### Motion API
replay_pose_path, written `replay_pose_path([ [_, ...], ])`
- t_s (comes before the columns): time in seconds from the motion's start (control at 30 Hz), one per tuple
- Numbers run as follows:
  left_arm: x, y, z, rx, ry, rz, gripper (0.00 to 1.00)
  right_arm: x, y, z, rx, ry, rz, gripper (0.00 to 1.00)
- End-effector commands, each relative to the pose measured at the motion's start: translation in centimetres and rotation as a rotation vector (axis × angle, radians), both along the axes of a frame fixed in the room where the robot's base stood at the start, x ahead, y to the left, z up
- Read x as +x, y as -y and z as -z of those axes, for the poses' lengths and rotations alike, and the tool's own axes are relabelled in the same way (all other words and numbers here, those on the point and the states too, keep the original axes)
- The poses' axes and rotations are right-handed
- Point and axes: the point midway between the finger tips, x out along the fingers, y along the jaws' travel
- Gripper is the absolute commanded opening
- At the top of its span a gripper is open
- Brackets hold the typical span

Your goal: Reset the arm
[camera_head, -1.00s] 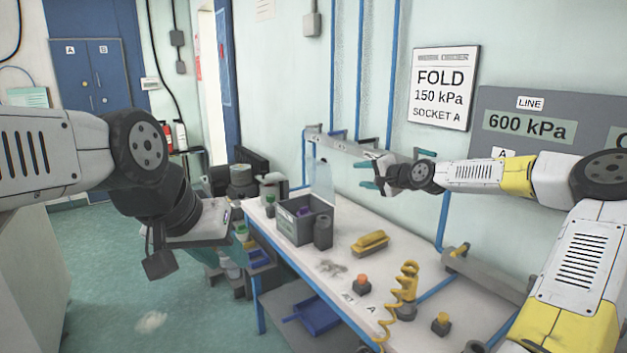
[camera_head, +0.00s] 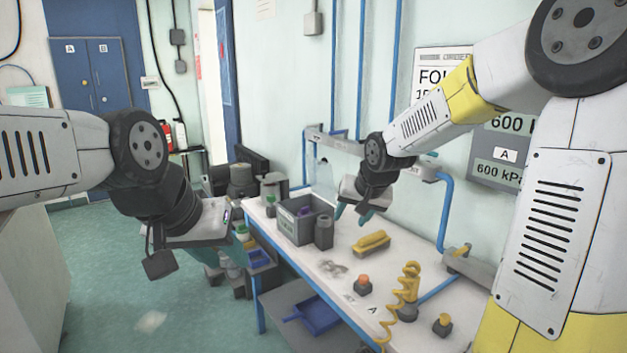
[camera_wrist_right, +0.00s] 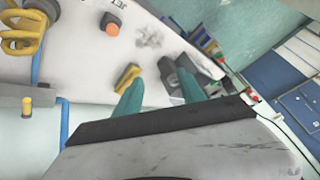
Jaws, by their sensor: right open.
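My right arm comes in from the right, and its gripper (camera_head: 352,214) hangs pointing down above the back of the bench, just right of the grey bin. Its two teal fingers are apart and nothing is between them; the right wrist view also shows the open fingers (camera_wrist_right: 160,95). My left gripper (camera_head: 207,256) is at the left, beside the bench's left end and over the floor. Its teal finger is partly hidden behind the wrist, so its opening does not show.
The white bench (camera_head: 330,265) holds a grey bin (camera_head: 296,228), a dark canister (camera_head: 324,232), a yellow brush-like block (camera_head: 371,243), an orange button (camera_head: 364,282) and a yellow coiled hose (camera_head: 408,285). A wall rail with blue pipes (camera_head: 444,215) runs behind.

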Motion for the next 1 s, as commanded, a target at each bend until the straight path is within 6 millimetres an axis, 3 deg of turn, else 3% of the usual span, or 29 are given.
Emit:
replay_pose_path([
  [0.03, 0.0, 0.0, 0.0, 0.0, 0.0, 0.0, 0.36, -2.2, 0.5, -1.3, -0.057, 0.003, -0.01, 0.47],
  [0.3, 0.0, 0.0, 0.0, 0.0, 0.0, 0.0, 0.36, -14.4, 3.9, -5.7, -0.192, -0.009, -0.045, 0.47],
  [0.5, 0.0, 0.0, 0.0, 0.0, 0.0, 0.0, 0.36, -22.1, 4.8, -6.6, -0.145, -0.004, -0.097, 0.47],
  [0.7, 0.0, 0.0, 0.0, 0.0, 0.0, 0.0, 0.36, -25.5, 4.9, -6.3, -0.096, -0.001, -0.141, 0.47],
  [1.0, 0.0, 0.0, 0.0, 0.0, 0.0, 0.0, 0.36, -25.8, 4.9, -6.3, -0.09, -0.002, -0.146, 0.47],
])
